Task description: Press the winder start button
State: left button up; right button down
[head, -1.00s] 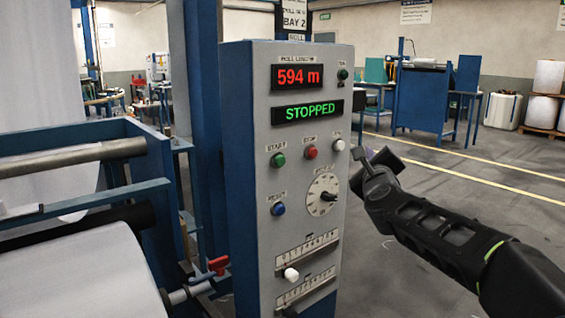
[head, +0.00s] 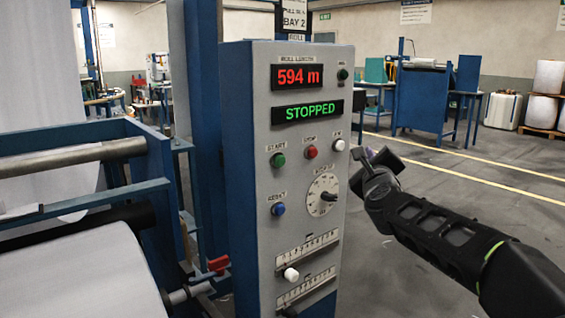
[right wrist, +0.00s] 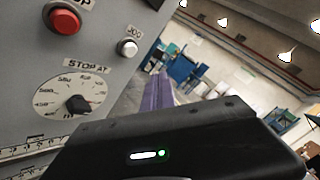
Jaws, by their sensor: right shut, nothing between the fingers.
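The control panel (head: 262,240) stands upright in the middle of the head view. Its green button under the START label (head: 278,160) is at the left of a row. Beside it are a red button (head: 311,151) and a white button (head: 339,145). My right gripper (head: 363,155) is shut and empty, just right of the panel, at about the height of the white button. It appears apart from all buttons. In the right wrist view a purple finger (right wrist: 158,92) points past the panel's edge, and the green button is out of that view. My left gripper is not in view.
The displays read 594 m (head: 298,77) and STOPPED (head: 307,111). A blue button (head: 278,209), a dial (head: 323,195) and a slider knob (head: 291,274) sit lower on the panel. A white roll (head: 75,275) is at left. The floor at right is open.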

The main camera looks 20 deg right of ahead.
dwell(0.4)
jog(key=a+r+n+t+y+p, duration=0.1)
jog(key=a+r+n+y+p, duration=0.25)
jog(key=r+p, duration=0.3)
jog(key=a+r+n+y+p, duration=0.25)
jog(key=r+n+p, duration=0.2)
jog(key=r, duration=0.25)
jog(key=n+g+y+p, duration=0.4)
jog(key=n+g, duration=0.5)
jog(key=n, duration=1)
send_near(280, 161)
jog(key=s+d+f, duration=0.4)
jog(key=s+f, duration=0.2)
jog(key=f, duration=0.1)
jog(key=shift+a+r+y+b, duration=0.2)
jog(key=shift+y+b, duration=0.2)
jog(key=shift+w, duration=0.1)
jog(key=w+a+p, duration=0.2)
jog(key=w+p, duration=0.2)
jog(key=w, duration=0.4)
jog(key=shift+w+a+p, duration=0.2)
jog(key=shift+a+p, duration=0.1)
jog(key=shift+p, duration=0.05)
